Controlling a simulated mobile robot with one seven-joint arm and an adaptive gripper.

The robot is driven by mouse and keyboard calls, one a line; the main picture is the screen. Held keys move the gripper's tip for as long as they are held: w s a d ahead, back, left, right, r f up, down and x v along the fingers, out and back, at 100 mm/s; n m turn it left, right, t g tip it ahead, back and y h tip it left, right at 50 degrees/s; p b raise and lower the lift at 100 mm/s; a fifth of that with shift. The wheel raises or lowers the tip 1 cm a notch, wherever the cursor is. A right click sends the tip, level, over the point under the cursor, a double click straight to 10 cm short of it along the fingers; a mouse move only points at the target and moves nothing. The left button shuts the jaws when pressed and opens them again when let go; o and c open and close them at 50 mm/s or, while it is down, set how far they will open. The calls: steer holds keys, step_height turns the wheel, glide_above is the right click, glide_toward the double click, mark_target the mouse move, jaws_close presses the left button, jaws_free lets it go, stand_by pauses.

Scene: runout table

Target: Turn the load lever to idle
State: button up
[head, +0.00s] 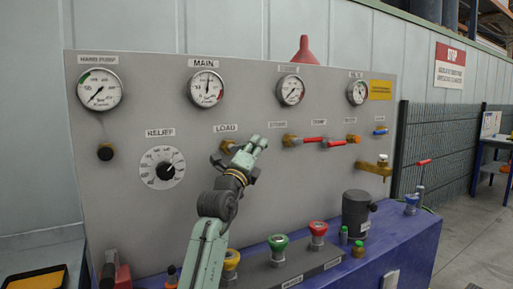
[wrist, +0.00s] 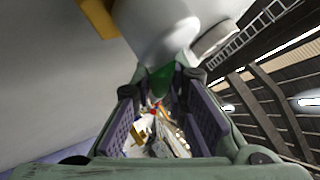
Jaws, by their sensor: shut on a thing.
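The load lever's brass valve body (head: 229,146) shows on the grey panel below the LOAD label. My gripper (head: 250,152) is at this valve and covers most of the lever in the head view, so its angle cannot be read there. In the wrist view my gripper's two padded fingers (wrist: 165,115) stand on either side of a green piece (wrist: 163,82), which looks like the lever's handle. My gripper is shut on it. A pale grey rounded body fills the top of that view. The MAIN gauge (head: 206,88) is above the LOAD label, its needle near upright.
Red-handled valves (head: 309,141) sit close to the right of my gripper. The RELIEF dial (head: 162,168) is to the left. Green (head: 278,243), red and yellow knobs stand on the blue bench below. A dark cylinder (head: 355,212) stands to the right.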

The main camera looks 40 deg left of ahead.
jaws_close()
